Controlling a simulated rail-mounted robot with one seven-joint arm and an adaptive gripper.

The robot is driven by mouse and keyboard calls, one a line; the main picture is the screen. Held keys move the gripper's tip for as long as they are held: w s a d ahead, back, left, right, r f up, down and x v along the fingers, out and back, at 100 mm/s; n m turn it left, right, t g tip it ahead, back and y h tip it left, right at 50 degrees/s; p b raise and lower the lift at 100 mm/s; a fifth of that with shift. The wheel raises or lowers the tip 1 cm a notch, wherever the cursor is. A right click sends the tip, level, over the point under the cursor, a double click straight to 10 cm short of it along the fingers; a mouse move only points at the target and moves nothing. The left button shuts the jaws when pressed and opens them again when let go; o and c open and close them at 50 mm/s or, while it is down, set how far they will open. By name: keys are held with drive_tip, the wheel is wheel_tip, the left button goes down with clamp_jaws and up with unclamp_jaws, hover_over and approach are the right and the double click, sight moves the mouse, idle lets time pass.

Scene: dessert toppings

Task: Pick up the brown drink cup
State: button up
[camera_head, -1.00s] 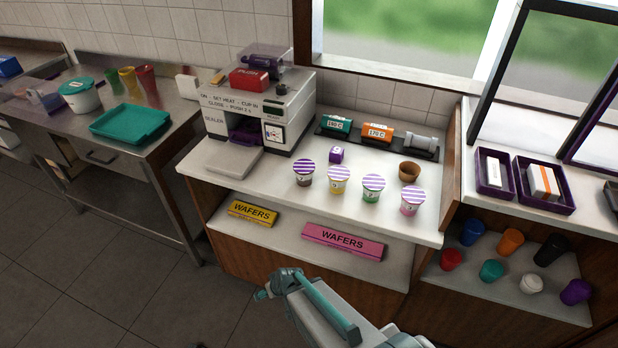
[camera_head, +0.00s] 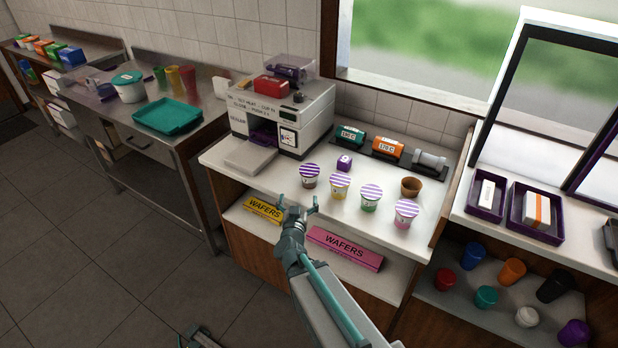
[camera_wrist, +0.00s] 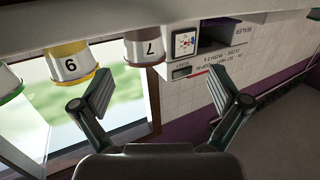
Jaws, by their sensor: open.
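A cup with a brown lower band and a purple-striped lid (camera_head: 309,178) stands upright at the left end of a row on the white counter. It also shows upside down in the wrist view as the cup marked 7 (camera_wrist: 146,48), its lid end out of view. A plain tan-brown open cup (camera_head: 411,187) stands behind the row's right end. My gripper (camera_head: 298,206) is open and empty at the counter's front edge, a little in front of the brown-banded cup and apart from it. In the wrist view my gripper (camera_wrist: 160,92) has its fingers spread wide below that cup.
Yellow (camera_head: 339,186), green (camera_head: 370,198) and pink (camera_head: 405,214) lidded cups stand to the right. The sealer machine (camera_head: 281,115) is back left. Wafer boxes (camera_head: 345,249) lie on the shelf below.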

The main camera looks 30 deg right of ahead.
sight(308, 181)
drive_tip(key=shift+w+d+m+h+b, duration=0.15)
drive_tip(key=shift+d+m+h+b, duration=0.35)
drive_tip(key=shift+d+b, duration=0.75)
drive_tip(key=shift+w+d+b, duration=0.35)
drive_tip(key=shift+w+b, duration=0.25)
drive_tip(key=shift+b, duration=0.45)
drive_tip(key=shift+r+p+x, duration=0.15)
drive_tip(key=shift+p+x, duration=0.2)
drive_tip(key=shift+x, duration=0.25)
drive_tip(key=shift+r+p+x, duration=0.15)
drive_tip(key=shift+p+x, duration=0.2)
drive_tip(key=shift+x, duration=0.25)
drive_tip(key=shift+p+x, duration=0.9)
drive_tip(key=shift+x, duration=1.85)
drive_tip(key=shift+s+d+f, duration=0.1)
drive_tip(key=shift+f, duration=0.1)
drive_tip(key=c, duration=1.3)
drive_tip(key=shift+r, duration=0.2)
